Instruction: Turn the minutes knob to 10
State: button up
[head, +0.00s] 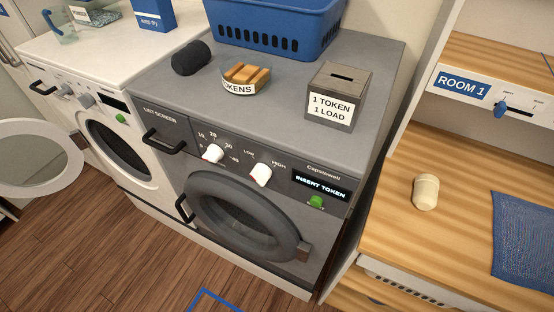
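The minutes knob (213,153) is the left white knob on the control panel of the grey dryer (300,150) in the head view. Small numbers ring it, including 20, 30 and 40; the others are hard to read. I cannot tell surely which number its pointer faces. A second white knob (261,174), between the words LOW and HIGH, sits to its right. The display (320,186) reads INSERT TOKEN, above a green button (316,202). My gripper is not in view, and nothing covers the knob.
On the dryer stand a dark roll (191,57), a token holder (245,79), a token box (337,97) and a blue basket (272,30). The dryer's black handle (165,141) juts out left of the knob. A white washer (75,75) stands left, a wooden shelf unit (400,235) right.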

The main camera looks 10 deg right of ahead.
aim_at(214, 154)
jog(key=i+j+u, duration=0.15)
jog(key=j, duration=0.2)
jog(key=j+u, duration=0.1)
jog(key=j, duration=0.25)
jog(key=i+j+u, duration=0.15)
jog(key=j, duration=0.2)
jog(key=i+j+u, duration=0.15)
jog(key=j, duration=0.2)
jog(key=k, duration=0.05)
